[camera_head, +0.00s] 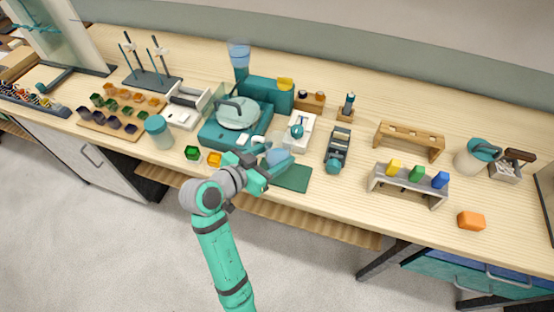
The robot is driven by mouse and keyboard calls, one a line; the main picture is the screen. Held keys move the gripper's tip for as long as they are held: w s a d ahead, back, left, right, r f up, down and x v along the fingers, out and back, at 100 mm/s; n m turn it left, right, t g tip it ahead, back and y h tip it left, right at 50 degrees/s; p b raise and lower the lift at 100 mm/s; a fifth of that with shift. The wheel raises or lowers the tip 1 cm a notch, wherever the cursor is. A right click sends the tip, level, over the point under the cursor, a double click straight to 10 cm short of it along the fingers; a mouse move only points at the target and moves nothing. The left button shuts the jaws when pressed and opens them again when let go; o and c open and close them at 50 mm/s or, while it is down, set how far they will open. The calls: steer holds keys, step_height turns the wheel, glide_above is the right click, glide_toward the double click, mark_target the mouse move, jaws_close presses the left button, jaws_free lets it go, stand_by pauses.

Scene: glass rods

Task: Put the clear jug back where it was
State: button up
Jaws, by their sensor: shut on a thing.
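The clear jug (278,154) is a small, pale, see-through vessel with a bluish tint, near the front of the bench. My gripper (266,168) is shut on it, on its near left side. The jug is over or just behind the back left part of a dark green mat (293,178). I cannot tell whether its base touches anything. My gripper and wrist hide part of the jug and the mat's left end.
A teal machine with a round clear top (238,113) stands behind and left. A white-topped device (299,131) and a dark instrument (337,148) stand behind and right. Bare bench lies right of the mat.

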steer(key=shift+w+d+f, duration=0.25)
steer(key=shift+w+f, duration=0.65)
steer(key=shift+f, duration=0.25)
steer(key=shift+w+f, duration=0.2)
steer(key=shift+f, duration=1.55)
steer(key=shift+f, duration=0.15)
steer(key=o, duration=1.2)
steer(key=shift+c, duration=0.2)
steer(key=shift+s+r, duration=0.1)
steer(key=shift+r, duration=0.15)
steer(key=v, duration=1.1)
steer(key=shift+s+a, duration=0.25)
steer(key=shift+d, duration=0.1)
